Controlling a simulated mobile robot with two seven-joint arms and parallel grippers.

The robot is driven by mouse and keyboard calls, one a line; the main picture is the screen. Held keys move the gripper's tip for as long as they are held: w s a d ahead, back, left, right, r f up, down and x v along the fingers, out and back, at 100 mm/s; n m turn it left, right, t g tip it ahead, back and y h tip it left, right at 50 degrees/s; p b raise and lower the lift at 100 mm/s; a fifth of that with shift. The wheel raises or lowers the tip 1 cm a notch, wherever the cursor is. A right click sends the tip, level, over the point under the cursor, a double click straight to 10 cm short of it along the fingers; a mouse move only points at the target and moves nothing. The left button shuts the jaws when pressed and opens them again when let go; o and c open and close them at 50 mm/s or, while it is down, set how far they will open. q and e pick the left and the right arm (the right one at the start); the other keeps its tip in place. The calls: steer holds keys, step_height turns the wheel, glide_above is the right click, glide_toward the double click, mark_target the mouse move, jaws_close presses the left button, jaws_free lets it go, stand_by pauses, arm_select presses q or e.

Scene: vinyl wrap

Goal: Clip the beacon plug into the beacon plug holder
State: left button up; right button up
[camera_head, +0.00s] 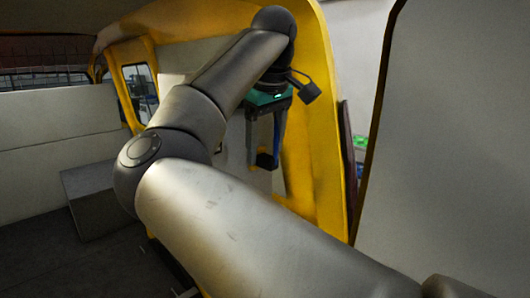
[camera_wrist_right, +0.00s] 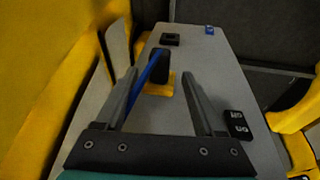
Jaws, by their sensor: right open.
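My right gripper (camera_head: 264,150) points down in front of the yellow door frame in the head view. In the right wrist view its two fingers (camera_wrist_right: 162,73) are spread apart, with nothing clasped between them. Beyond the fingers, a dark block (camera_wrist_right: 159,58) stands by a yellow piece (camera_wrist_right: 163,86) on a grey panel, and a thin blue strip (camera_wrist_right: 150,69) runs toward it along the left finger. I cannot tell for sure which is the beacon plug or its holder. My left gripper is not in view.
On the grey panel (camera_wrist_right: 225,75) lie a black square piece (camera_wrist_right: 170,39), a small blue piece (camera_wrist_right: 209,30) and a black block with white marks (camera_wrist_right: 237,125). The yellow frame (camera_head: 322,110) stands close behind my right gripper. A grey box (camera_head: 95,200) is at left.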

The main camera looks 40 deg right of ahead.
steer(key=shift+w+d+f, duration=0.1)
steer(key=shift+w+f, duration=0.05)
steer(key=shift+f, duration=0.5)
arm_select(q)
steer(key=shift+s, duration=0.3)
arm_select(e)
steer(key=shift+f, duration=0.15)
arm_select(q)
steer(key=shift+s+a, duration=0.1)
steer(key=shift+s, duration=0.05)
arm_select(e)
steer(key=shift+c, duration=0.2)
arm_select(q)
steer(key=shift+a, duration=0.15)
arm_select(e)
jaws_close()
steer(key=c, duration=0.7)
jaws_free()
jaws_close()
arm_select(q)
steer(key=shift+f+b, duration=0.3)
arm_select(e)
steer(key=shift+s, duration=0.65)
